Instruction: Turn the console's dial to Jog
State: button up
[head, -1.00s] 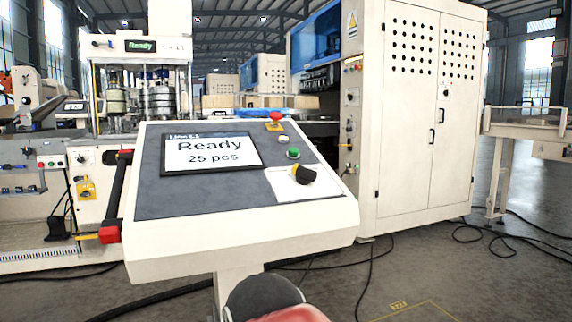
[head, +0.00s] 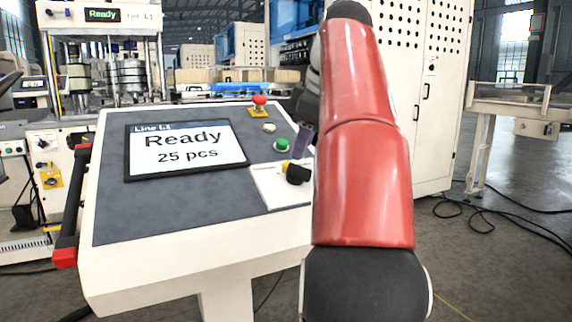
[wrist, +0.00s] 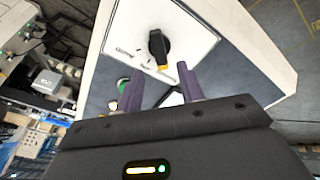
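The console (head: 120,215) stands in front of me with a sloped grey panel. Its screen (head: 187,148) reads "Ready" and "25 pcs". The black dial (head: 297,173) with a yellow mark sits on a white plate at the panel's lower right. In the wrist view the dial (wrist: 158,47) lies beyond my fingertips; the printed labels on its plate are too small to read surely. My gripper (wrist: 160,82) has its two purple fingers apart with nothing between them. In the head view my gripper (head: 303,141) is mostly hidden behind my red arm, just above the dial.
A green button (head: 282,145), a small white button (head: 269,128) and a red emergency stop (head: 259,101) sit above the dial on the panel. A red-and-black handle bar (head: 72,205) runs along the console's left side. A tall cream cabinet (head: 432,110) stands behind.

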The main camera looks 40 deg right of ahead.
aim_at(295, 165)
jog(key=b+x, duration=0.2)
jog(key=x, duration=0.4)
jog(key=shift+w+f, duration=0.1)
jog(key=shift+f, duration=0.3)
jog(key=c, duration=0.6)
jog(key=shift+r+m, duration=0.1)
jog(key=shift+m, duration=0.2)
jog(key=m+p, duration=0.2)
jog(key=m, duration=0.1)
jog(key=shift+w+r+m, duration=0.1)
jog(key=shift+m, duration=0.2)
jog(key=shift+d+m+h+p, duration=0.2)
jog(key=shift+m+h+p, duration=0.25)
jog(key=shift+m, duration=1.85)
